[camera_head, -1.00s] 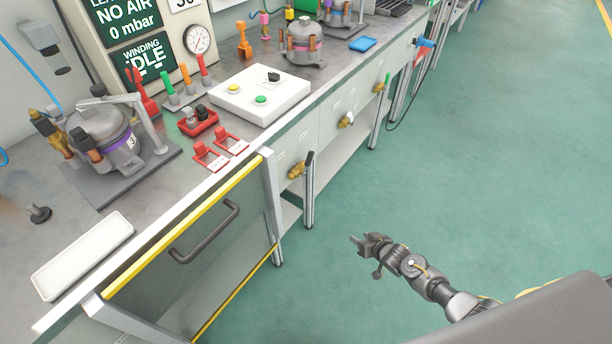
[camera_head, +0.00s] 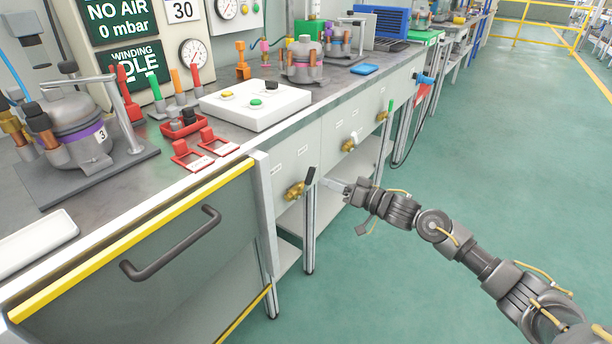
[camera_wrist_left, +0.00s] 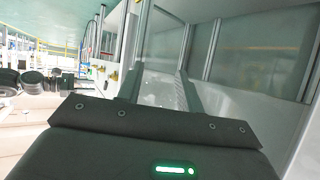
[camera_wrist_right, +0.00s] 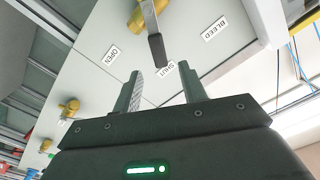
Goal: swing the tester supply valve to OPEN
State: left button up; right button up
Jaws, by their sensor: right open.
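The nearest valve on the bench front has a brass body (camera_head: 294,190) and a lever with a dark grip (camera_head: 310,178). In the right wrist view the lever (camera_wrist_right: 156,45) points at the SHUT label (camera_wrist_right: 165,70). The OPEN label (camera_wrist_right: 111,55) and the BLEED label (camera_wrist_right: 215,29) lie to either side. My right gripper (camera_head: 328,183) is open just right of the lever in the head view. In the right wrist view the lever's tip lies at the gap between its fingers (camera_wrist_right: 159,72), not gripped. My left gripper (camera_wrist_left: 160,72) shows only in its wrist view, open and empty.
Two more brass valves (camera_head: 349,145) (camera_head: 382,116) sit farther along the bench front. A drawer handle (camera_head: 172,250) sticks out at the near left. Bench legs (camera_head: 309,235) stand below the valve. The green floor to the right is clear.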

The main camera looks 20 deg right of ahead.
aim_at(313, 175)
jog(key=b+x, duration=0.1)
jog(key=x, duration=0.7)
jog(key=shift+w+a, duration=0.15)
jog(key=shift+w, duration=0.1)
pick_arm(q)
jog(key=w+d+r+m+t+h, duration=0.1)
jog(key=d+r+t+h, duration=0.2)
jog(key=d+r, duration=0.1)
jog(key=shift+w+r+b, duration=0.15)
jog(key=shift+r+b, duration=0.15)
jog(key=shift+r, duration=0.5)
pick_arm(e)
jog(key=shift+w+a, duration=0.25)
jog(key=shift+w, duration=0.05)
